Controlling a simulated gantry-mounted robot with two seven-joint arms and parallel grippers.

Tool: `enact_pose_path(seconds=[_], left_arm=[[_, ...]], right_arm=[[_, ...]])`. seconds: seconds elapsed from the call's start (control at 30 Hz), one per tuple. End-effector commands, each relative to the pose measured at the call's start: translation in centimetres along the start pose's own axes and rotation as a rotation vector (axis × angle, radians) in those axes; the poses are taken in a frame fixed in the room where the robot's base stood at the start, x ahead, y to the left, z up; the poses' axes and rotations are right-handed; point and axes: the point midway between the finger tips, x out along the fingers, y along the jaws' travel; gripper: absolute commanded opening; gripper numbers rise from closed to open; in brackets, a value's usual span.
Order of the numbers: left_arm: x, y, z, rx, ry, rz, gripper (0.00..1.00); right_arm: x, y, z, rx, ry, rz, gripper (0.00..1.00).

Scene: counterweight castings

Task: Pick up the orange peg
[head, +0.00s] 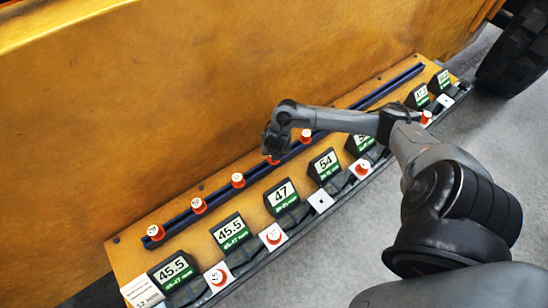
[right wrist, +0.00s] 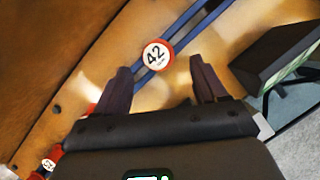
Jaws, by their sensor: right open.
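Several orange pegs with white numbered tops stand along a dark blue rail (head: 181,225) in the head view. One orange peg (head: 272,160) is partly hidden just below my right gripper (head: 269,148). In the right wrist view an orange peg marked 42 (right wrist: 157,55) stands on the rail. It lies between the lines of the open fingers of my right gripper (right wrist: 161,77), near their tips, with clear gaps on both sides. The gripper is empty. Which peg the task means cannot be told. My left gripper is not in view.
Black blocks with number displays (head: 230,231) line the front of the wooden board (head: 125,255). White squares (head: 321,201) lie between them, some bearing orange pegs. A large yellow panel (head: 150,110) rises behind the rail. Grey floor (head: 330,250) is free in front.

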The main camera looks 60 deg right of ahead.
Motion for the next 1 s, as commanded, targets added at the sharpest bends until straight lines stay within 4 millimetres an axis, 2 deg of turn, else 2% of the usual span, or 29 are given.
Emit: enact_pose_path(seconds=[0.1, 0.37, 0.7, 1.0], left_arm=[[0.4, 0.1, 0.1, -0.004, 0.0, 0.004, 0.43], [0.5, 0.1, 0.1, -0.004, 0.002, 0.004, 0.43], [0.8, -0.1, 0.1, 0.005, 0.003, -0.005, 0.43], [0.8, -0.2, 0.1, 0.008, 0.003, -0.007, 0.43]], right_arm=[[1.4, 0.0, -0.1, 0.002, 0.001, 0.0, 0.71], [2.7, 0.2, -0.3, 0.002, 0.001, 0.001, 0.71], [6.7, 0.5, -0.7, 0.003, -0.001, 0.0, 0.71], [7.1, 0.5, -0.6, 0.001, -0.002, 0.002, 0.71]])
